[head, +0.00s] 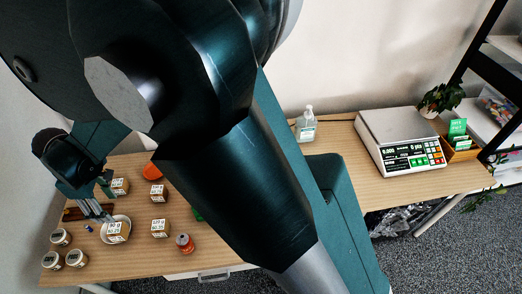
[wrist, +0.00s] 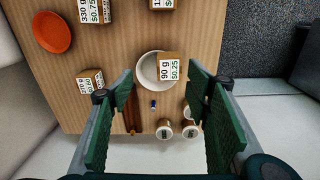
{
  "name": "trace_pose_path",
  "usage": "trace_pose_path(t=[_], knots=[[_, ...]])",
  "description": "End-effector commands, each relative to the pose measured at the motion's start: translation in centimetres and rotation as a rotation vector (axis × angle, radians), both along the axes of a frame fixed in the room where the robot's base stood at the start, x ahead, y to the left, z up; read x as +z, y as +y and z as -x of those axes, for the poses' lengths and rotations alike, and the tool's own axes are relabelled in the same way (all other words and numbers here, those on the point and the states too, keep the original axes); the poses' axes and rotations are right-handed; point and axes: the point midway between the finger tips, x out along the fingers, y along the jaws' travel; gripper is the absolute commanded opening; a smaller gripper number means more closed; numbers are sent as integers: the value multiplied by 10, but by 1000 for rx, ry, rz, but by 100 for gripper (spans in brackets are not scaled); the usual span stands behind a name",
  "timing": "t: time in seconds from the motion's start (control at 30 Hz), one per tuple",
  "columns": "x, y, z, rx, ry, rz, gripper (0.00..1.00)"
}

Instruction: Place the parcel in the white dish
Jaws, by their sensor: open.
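The parcel, a small brown box with a white label reading 90 g, shows in the head view (head: 118,231) and the wrist view (wrist: 169,66). It sits in the round white dish, seen in the head view (head: 103,233) and the wrist view (wrist: 145,72), towards one side of it. My gripper is open and empty, with the parcel and dish framed between its green-padded fingers in the wrist view (wrist: 160,80). In the head view my gripper (head: 98,212) is beside the dish, and the fingers appear apart from the parcel.
Other labelled boxes (head: 158,192) (wrist: 90,80), an orange dish (head: 152,171) and a red can (head: 185,243) stand around. Several jars (head: 60,237), a small blue item (wrist: 153,104) and a brown wooden piece (wrist: 133,122) are near the dish. A scale (head: 402,140) stands far right.

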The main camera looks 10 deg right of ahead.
Motion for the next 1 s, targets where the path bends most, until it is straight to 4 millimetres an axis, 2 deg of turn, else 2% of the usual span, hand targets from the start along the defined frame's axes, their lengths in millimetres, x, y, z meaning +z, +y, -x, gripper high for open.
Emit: trace_pose_path(t=[0.23,0.5,0.8,1.0], knots=[[43,-61,-33,-127,-29,-40,48],[89,-136,-61,-279,-66,-89,48],[131,-220,-78,-445,-109,-140,48],[155,-277,-81,-555,-140,-174,48]])
